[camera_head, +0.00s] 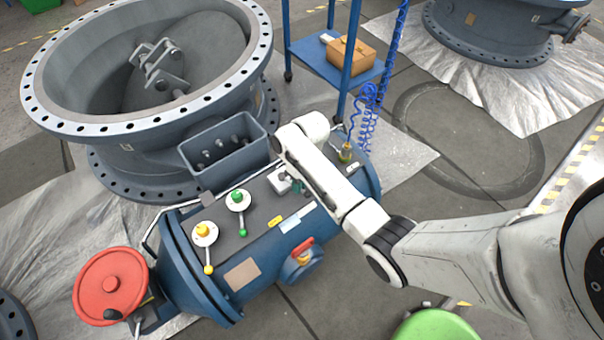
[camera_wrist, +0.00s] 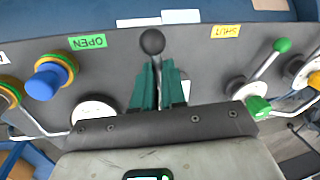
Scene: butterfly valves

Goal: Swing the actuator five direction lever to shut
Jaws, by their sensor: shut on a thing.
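The direction lever is a dark stem with a black ball knob (camera_wrist: 152,41) in the wrist view. It stands between a green OPEN label (camera_wrist: 87,42) on the left and a yellow SHUT label (camera_wrist: 225,31) on the right, pointing at neither. My gripper (camera_wrist: 158,68) has its teal fingers closed around the stem just below the knob. In the head view my gripper (camera_head: 297,187) is at the panel on top of the blue actuator (camera_head: 188,273), partly hidden by my white arm. The yellow label (camera_head: 274,221) also shows there; the lever itself is hard to make out.
A green-knobbed lever (camera_head: 243,232) and a yellow-knobbed lever (camera_head: 208,269) stand left of my gripper on the panel. A red handwheel (camera_head: 110,285) is at the actuator's left end. An open grey box (camera_head: 224,143) rises behind. A blue knob (camera_wrist: 42,84) is at left in the wrist view.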

